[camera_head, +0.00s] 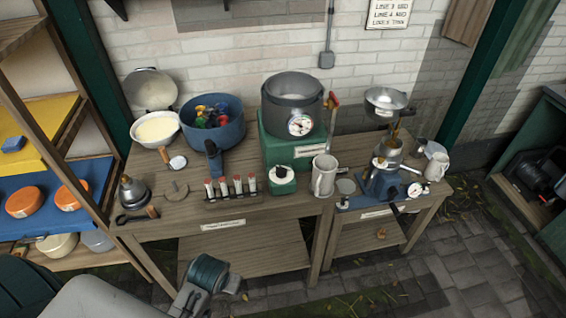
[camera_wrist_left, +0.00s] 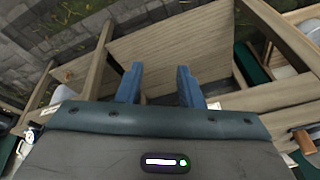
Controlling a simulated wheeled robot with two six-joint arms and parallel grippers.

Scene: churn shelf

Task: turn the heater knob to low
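A green box (camera_head: 290,143) with a label on its front stands on the wooden bench, carrying a grey metal pot (camera_head: 292,98) with a round dial gauge (camera_head: 300,124). In front of it is a small green-and-white unit with a black knob (camera_head: 281,172); I cannot tell if this is the heater knob, nor read its setting. My left arm shows at the bottom left of the head view, below the bench front and away from the knob. In the left wrist view my left gripper (camera_wrist_left: 159,85) has its blue fingers apart with nothing between them. My right gripper is not in view.
Left of the knob is a rack of red-capped vials (camera_head: 230,188); right of it a pale mug (camera_head: 324,176). A blue pot (camera_head: 212,123) stands further left. A blue burner (camera_head: 383,184) with a gauge is at the right. Free floor lies in front of the bench.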

